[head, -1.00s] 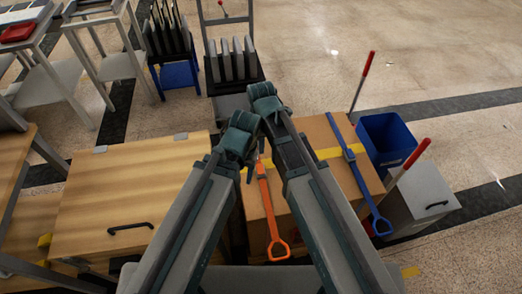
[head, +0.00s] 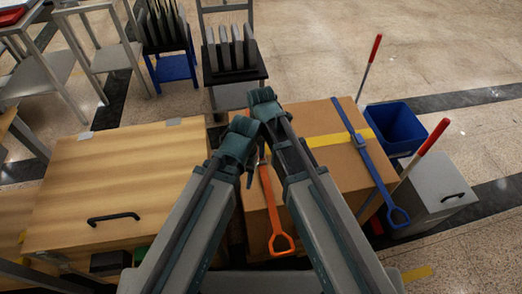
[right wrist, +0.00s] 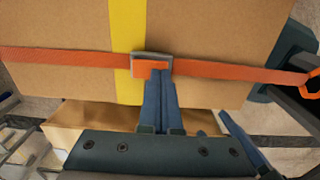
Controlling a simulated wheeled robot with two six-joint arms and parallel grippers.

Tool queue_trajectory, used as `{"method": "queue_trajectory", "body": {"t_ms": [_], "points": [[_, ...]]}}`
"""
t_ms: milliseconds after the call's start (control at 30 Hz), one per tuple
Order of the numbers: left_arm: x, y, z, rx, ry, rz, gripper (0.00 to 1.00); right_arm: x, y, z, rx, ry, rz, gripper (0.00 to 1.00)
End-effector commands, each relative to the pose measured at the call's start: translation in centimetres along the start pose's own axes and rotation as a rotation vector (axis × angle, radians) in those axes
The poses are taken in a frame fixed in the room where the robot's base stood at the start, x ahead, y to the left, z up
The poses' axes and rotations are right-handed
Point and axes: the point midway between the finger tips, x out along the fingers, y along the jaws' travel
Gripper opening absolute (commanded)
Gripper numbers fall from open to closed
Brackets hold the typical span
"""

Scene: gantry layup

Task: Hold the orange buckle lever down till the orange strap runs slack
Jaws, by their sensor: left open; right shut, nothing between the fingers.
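The orange strap (head: 267,195) runs over the cardboard box (head: 325,118) and ends in an orange loop handle (head: 281,244). In the right wrist view the strap (right wrist: 70,57) lies straight across the box, through a grey buckle with an orange lever (right wrist: 143,69). My right gripper (right wrist: 161,74) is shut and empty, its fingertips over the lever and seemingly touching it; they hide part of it. In the head view my right gripper (head: 263,150) is the upper one. My left gripper (head: 248,175) is open, just below and left of it; its fingers are partly hidden.
A blue strap (head: 367,155) and yellow tape (head: 325,139) cross the box. A blue bin (head: 398,130), red-handled poles (head: 433,138) and a grey box (head: 430,197) stand to the right. A wooden cabinet (head: 120,180) is at left. A cart (head: 238,75) stands behind.

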Motion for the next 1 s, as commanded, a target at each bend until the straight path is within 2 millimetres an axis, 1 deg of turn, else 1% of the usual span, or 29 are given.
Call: {"method": "queue_trajectory", "body": {"t_ms": [33,67,400,533,600,833,1000], "points": [[0.6,0.1,0.0,0.0,0.0,0.0,0.5,0.6,0.0,0.0,0.0,0.0,0.0,0.0],[0.6,0.1,0.0,0.0,0.0,0.0,0.5,0.6,0.0,0.0,0.0,0.0,0.0,0.0],[0.6,0.1,0.0,0.0,0.0,0.0,0.5,0.6,0.0,0.0,0.0,0.0,0.001,0.0],[1.6,0.2,-0.1,0.0,0.0,0.0,0.5,1.6,-0.6,0.0,0.0,0.0,0.053,0.0],[1.3,0.1,-0.1,0.0,0.0,0.0,0.5,1.2,-0.2,0.0,0.0,0.0,0.058,0.0],[1.2,0.1,-0.1,0.0,0.0,0.0,0.5,1.2,-0.2,0.0,0.0,0.0,0.056,0.0],[0.6,0.1,0.0,0.0,0.0,0.0,0.5,0.6,-0.2,0.0,0.0,0.0,0.056,0.0]]}}
